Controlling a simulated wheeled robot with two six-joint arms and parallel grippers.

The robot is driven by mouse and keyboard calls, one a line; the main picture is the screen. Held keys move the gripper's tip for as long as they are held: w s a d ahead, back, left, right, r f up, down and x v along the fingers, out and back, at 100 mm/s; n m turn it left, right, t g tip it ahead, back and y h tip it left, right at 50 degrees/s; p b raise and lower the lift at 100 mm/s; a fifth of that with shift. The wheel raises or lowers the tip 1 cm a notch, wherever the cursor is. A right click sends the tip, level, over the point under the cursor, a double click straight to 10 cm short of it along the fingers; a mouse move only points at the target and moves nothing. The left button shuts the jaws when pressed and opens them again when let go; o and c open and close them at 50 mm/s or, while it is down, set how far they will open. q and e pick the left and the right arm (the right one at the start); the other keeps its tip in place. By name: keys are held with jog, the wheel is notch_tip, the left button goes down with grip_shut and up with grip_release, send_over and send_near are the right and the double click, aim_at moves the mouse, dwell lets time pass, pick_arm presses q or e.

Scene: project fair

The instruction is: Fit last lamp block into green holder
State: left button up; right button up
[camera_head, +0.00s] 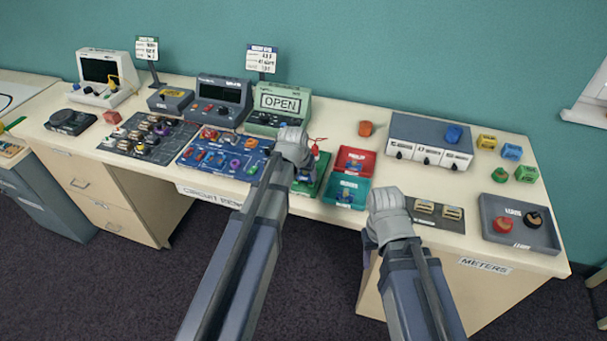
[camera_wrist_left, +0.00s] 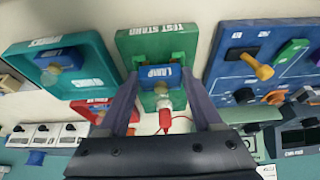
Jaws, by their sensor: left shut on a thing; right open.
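My left gripper (camera_wrist_left: 160,78) is shut on a blue lamp block (camera_wrist_left: 154,72) marked LAMP, with a clear bulb. The block is over the green holder (camera_wrist_left: 150,43) marked TEST STAND; I cannot tell whether it is seated or just above. In the head view, my left gripper (camera_head: 296,152) hides the block and part of the green holder (camera_head: 318,176). A red clip (camera_wrist_left: 165,118) with a red wire is just beyond the bulb. My right gripper (camera_head: 388,222) is open above the table's front edge, right of the teal tray (camera_head: 362,195).
The teal tray holds a blue block with a bulb. A red tray (camera_head: 369,163) lies behind it. The blue circuit board (camera_head: 188,156) is left of the holder. A meter box (camera_head: 412,128) and a grey tray (camera_head: 540,238) are to the right.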

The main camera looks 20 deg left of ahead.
pick_arm(q)
jog(key=shift+f+b, duration=0.3)
jog(key=shift+f, duration=0.05)
jog(key=o, duration=1.4)
jog(key=shift+r, duration=0.1)
jog(key=shift+r+p, duration=4)
jog(key=shift+p, duration=0.1)
jog(key=s+d+m+g, duration=0.1)
jog(key=s+d, duration=0.3)
jog(key=s, duration=0.3)
jog(key=s+d+f+m+g+y, duration=0.1)
jog(key=s+d+g, duration=0.1)
jog(key=s+d, duration=0.3)
jog(key=s+d+f+m+g, duration=0.1)
jog(key=s+d, duration=0.3)
jog(key=s, duration=0.6)
jog(key=shift+s+d+g+y, duration=0.2)
jog(key=shift+s+g+y, duration=0.1)
jog(key=shift+g, duration=0.2)
